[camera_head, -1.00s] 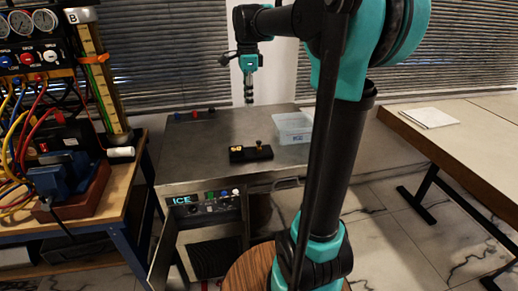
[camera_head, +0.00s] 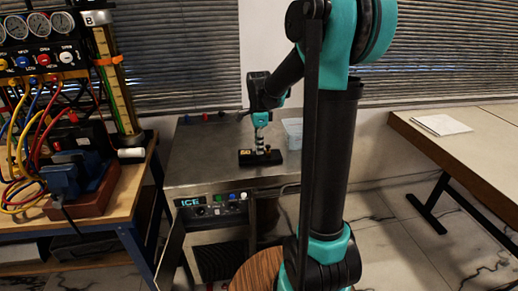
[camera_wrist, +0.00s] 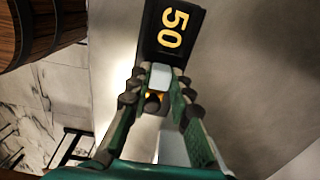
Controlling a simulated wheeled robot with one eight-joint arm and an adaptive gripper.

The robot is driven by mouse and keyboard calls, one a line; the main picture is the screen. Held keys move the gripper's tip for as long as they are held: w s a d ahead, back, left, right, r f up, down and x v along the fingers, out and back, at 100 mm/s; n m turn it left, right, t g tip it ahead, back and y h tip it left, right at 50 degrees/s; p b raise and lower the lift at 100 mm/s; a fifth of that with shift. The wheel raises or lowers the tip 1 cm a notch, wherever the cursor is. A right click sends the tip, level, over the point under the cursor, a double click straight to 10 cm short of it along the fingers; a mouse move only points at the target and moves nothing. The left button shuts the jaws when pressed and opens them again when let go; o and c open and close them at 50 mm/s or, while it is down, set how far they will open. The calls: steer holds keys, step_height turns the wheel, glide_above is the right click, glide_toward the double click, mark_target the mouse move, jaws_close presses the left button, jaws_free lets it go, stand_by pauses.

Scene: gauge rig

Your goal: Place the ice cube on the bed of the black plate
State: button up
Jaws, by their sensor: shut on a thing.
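The black plate (camera_head: 248,158) lies on the steel bench, and a yellow "50" shows on its end in the wrist view (camera_wrist: 172,30). My gripper (camera_head: 260,147) points down just over the plate. In the wrist view my gripper (camera_wrist: 160,80) is shut on a small pale, translucent block, the ice cube (camera_wrist: 160,74), held between its fingertips. The cube appears over the plate beside the "50". Whether it touches the plate I cannot tell. A brass knob (camera_wrist: 152,103) shows behind the cube, between the fingers.
A clear bin (camera_head: 293,130) stands on the steel bench (camera_head: 205,150), right of my gripper and partly hidden by my arm. Small coloured items lie at the bench's back edge. A gauge rig with hoses (camera_head: 45,110) stands at the left. The bench left of the plate is clear.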

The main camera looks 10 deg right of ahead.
steer(key=shift+f, duration=0.6)
steer(key=o, duration=0.8)
steer(key=shift+f, duration=0.1)
steer(key=shift+c, duration=0.2)
step_height(320, 180, up, 12)
steer(key=s+f+n, duration=0.2)
steer(key=s+f, duration=0.1)
steer(key=s+d+f+n+t, duration=0.1)
steer(key=s+f+n, duration=0.1)
steer(key=s+n, duration=0.1)
steer(key=s+d+f+n+t, duration=0.1)
steer(key=s+f+n, duration=0.2)
steer(key=shift+s+d+f, duration=0.2)
steer(key=shift+s+f, duration=0.05)
steer(key=shift+f, duration=0.05)
steer(key=s+d+f+n+t, duration=0.1)
steer(key=s+f+n+t, duration=0.1)
steer(key=s+f+n, duration=0.8)
steer(key=s, duration=0.2)
steer(key=shift+s+d, duration=0.3)
steer(key=shift+f, duration=0.1)
